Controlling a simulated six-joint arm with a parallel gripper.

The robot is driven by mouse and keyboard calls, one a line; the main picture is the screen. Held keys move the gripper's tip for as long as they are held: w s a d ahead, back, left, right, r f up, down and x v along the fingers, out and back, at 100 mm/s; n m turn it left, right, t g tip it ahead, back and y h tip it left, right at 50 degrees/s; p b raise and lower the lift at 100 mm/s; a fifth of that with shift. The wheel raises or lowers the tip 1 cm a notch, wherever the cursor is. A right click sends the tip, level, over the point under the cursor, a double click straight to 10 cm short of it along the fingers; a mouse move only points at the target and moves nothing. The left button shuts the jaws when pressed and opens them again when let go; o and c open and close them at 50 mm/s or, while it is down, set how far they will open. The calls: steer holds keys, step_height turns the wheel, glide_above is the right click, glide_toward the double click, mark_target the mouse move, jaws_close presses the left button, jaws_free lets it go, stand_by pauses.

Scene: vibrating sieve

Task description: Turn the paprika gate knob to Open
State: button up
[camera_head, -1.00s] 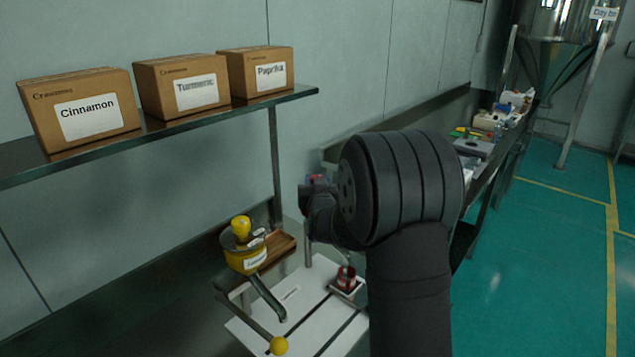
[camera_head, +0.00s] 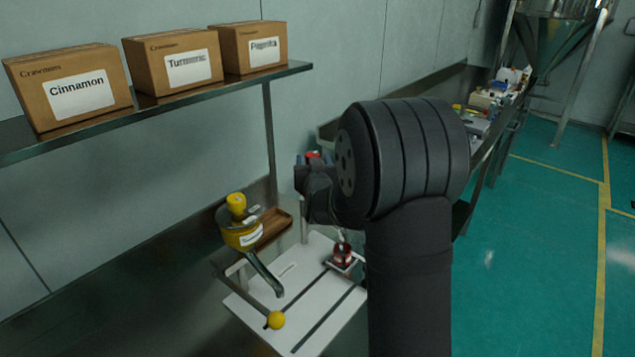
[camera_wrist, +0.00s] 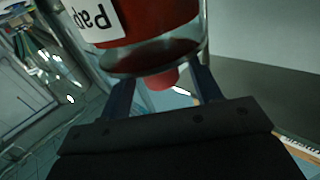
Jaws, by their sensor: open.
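In the wrist view a red container with a white label starting "Pap" (camera_wrist: 150,18) fills the top of the picture, with a clear or metal rim below it. A red knob (camera_wrist: 163,79) sticks out under the rim. My gripper (camera_wrist: 163,86) is open, with its two dark fingers on either side of the knob. I cannot tell whether they touch it. In the head view my arm hides most of the paprika unit; only a small red part (camera_head: 313,156) shows past the wrist. The knob's setting is not readable.
A shelf (camera_head: 150,110) holds cinnamon, turmeric and paprika boxes.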

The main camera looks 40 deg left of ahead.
steer(key=v, duration=1.5)
steer(key=shift+d, duration=0.15)
steer(key=shift+s, duration=0.1)
steer(key=x, duration=1.7)
steer(key=shift+w+a, duration=0.2)
steer(key=shift+a, duration=0.05)
steer(key=shift+s+m+t+h, duration=0.1)
steer(key=shift+m+t+h, duration=0.4)
steer(key=shift+h, duration=0.1)
stand_by(1.0)
